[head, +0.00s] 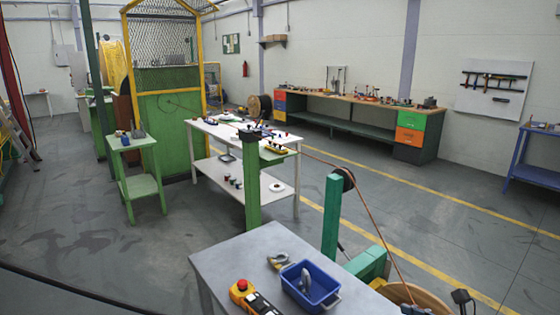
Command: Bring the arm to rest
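Neither of my grippers can be made out in the head view, and no arm of mine clearly shows. A grey table (232,262) stands close in front at the bottom. On it are a blue bin (311,287) with a grey object in it, a yellow-and-grey tool (282,260) and a yellow control box with a red button (243,287). A small dark part (462,297) shows at the bottom right; I cannot tell what it belongs to.
A green post with a pulley (332,215) and a wooden reel (411,294) stand right of the table, with a cable running past. Beyond are a white table (207,174), a green stand (138,187) and a mesh cage (165,60). Floor at left is open.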

